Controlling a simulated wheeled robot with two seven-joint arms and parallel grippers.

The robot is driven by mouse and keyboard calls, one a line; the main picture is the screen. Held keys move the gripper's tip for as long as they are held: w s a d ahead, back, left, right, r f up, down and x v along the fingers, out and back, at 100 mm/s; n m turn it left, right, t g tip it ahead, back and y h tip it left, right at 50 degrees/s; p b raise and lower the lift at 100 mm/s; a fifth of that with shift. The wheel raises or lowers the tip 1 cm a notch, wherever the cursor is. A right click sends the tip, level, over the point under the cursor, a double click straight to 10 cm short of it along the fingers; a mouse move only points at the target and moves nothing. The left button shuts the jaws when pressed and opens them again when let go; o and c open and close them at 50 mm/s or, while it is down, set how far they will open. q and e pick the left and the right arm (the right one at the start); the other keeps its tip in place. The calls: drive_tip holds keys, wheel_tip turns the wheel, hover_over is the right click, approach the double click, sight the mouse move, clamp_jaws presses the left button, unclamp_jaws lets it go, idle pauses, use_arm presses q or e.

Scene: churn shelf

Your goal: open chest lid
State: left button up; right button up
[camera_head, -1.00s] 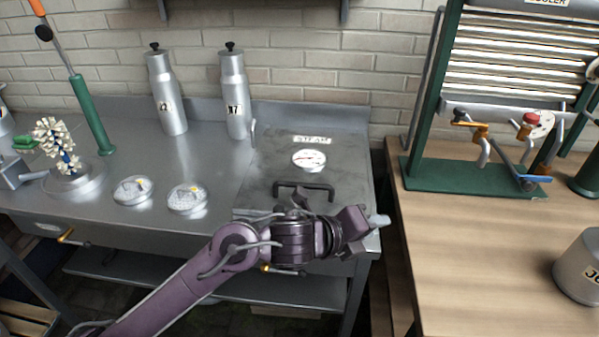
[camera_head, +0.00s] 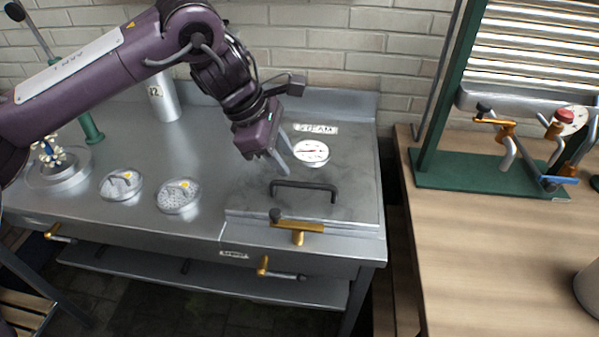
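The steam chest lid (camera_head: 350,199) is a flat grey panel let into the right part of the steel counter, and it lies closed. A dark bar handle (camera_head: 305,187) stands near its front edge. A round gauge (camera_head: 311,152) and a STEAM label (camera_head: 316,128) are behind the handle. A brass latch with a dark knob (camera_head: 298,226) sits at the lid's front edge. My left gripper (camera_head: 284,160) hangs above the lid, just behind and left of the handle, with its two thin fingers apart and nothing between them. My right gripper is not in view.
A metal bottle (camera_head: 163,101) stands at the back, partly behind my arm. A green cooler frame (camera_head: 480,172) with brass taps stands on the wooden table (camera_head: 470,240) at right.

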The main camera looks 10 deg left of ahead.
sight(303, 183)
use_arm(q)
drive_tip(key=x, duration=0.7)
drive_tip(key=shift+d+f+p, duration=0.15)
drive_tip(key=shift+f+p, duration=0.05)
drive_tip(key=shift+p, duration=0.15)
clamp_jaws()
